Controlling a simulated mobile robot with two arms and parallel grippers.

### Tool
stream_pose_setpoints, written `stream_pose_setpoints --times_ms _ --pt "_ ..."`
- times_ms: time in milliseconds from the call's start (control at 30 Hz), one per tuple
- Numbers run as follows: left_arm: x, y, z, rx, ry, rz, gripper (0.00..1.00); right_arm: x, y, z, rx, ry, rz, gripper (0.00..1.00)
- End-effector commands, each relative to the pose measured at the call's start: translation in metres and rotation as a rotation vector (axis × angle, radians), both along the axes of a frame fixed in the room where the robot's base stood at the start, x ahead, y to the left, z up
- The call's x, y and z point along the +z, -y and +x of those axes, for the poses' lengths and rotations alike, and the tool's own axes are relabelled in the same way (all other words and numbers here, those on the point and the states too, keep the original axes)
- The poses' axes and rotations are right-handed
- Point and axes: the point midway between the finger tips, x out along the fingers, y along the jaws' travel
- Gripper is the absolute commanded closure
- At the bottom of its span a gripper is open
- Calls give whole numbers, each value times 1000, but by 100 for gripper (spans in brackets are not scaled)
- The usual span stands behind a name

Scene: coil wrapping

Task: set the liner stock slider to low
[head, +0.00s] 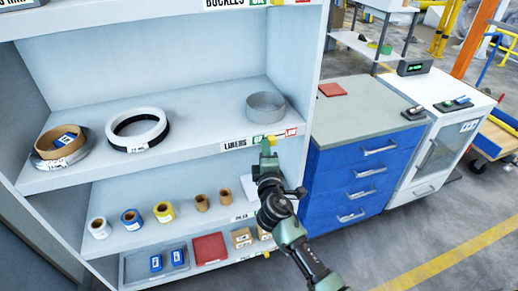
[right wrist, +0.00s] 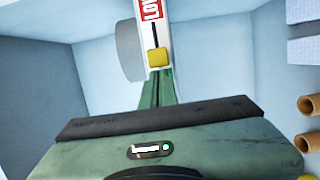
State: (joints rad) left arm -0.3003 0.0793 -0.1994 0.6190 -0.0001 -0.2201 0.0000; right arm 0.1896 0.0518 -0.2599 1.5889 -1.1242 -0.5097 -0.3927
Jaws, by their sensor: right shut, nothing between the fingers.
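The liners slider sits on the shelf's front edge, right of the "LINERS" label (head: 235,145). Its red LOW mark (head: 291,132) is at the right end and also shows at the top of the right wrist view (right wrist: 151,9). The yellow slider knob (right wrist: 157,57) is at the end of the dark slot away from LOW. My right gripper (head: 265,147) is shut and empty, with its fingertips right at the knob; I cannot tell whether they touch. The gripper hides part of the scale. My left gripper is not in view.
A grey ring (head: 266,107) and a white coil (head: 137,130) lie on the liners shelf. Several tape rolls (head: 131,218) stand on the shelf below. A blue drawer cabinet (head: 352,180) stands right of the rack. The floor (head: 430,230) in front is clear.

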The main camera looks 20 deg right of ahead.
Motion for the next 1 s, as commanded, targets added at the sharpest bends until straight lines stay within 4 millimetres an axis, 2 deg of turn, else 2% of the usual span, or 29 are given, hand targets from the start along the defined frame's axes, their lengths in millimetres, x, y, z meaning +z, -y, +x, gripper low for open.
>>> stream_pose_setpoints --times_ms 333,633,1000 --pt "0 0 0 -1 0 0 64 -1 3 0 0 -1 -1 100" --pt "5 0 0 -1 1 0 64 0 44 1 0 -1 -2 100" --pt "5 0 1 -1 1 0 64 0 46 2 -4 0 -1 100"
